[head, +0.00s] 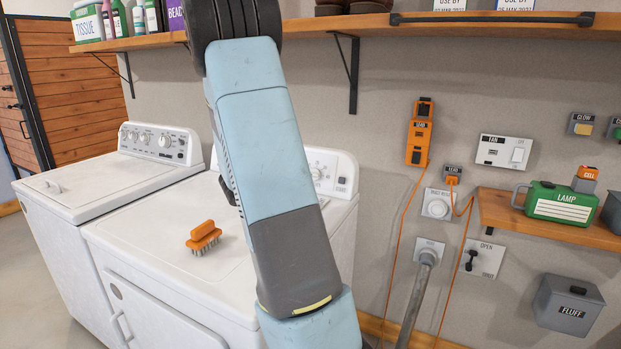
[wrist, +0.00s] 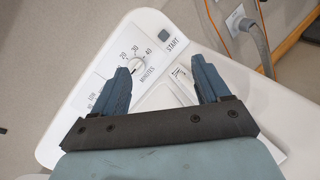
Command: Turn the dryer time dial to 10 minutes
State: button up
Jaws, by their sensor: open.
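The white dryer (head: 165,245) stands at the middle left in the head view, its control panel (head: 343,172) partly behind my arm. A round knob (head: 315,173) shows on the panel just right of my arm. In the wrist view the time dial (wrist: 137,64) is a small white knob, with 20, 30 and 40 and the word MINUTES around it. The head view does not show the gripper.
A white washer (head: 110,180) stands left of the dryer. An orange brush (head: 204,237) lies on the dryer top. A grey hose (head: 418,290) and orange cords hang at the wall on the right. A wooden shelf (head: 300,27) runs above the machines.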

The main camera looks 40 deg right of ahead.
jog(key=w+d+f+n+t, duration=0.1)
jog(key=w+f+n, duration=0.1)
jog(key=w+d+f+n+t+h, duration=0.1)
jog(key=w+f+n+t, duration=0.1)
jog(key=w, duration=0.1)
jog(key=w+d+f+n+t, duration=0.1)
jog(key=w+d+f+n, duration=0.1)
jog(key=f+n, duration=0.1)
jog(key=shift+w+d+f+h, duration=0.1)
jog(key=shift+w+h, duration=0.3)
jog(key=x, duration=1.3)
jog(key=shift+w+d, duration=0.2)
jog(key=shift+w, duration=0.05)
jog(key=c, duration=1)
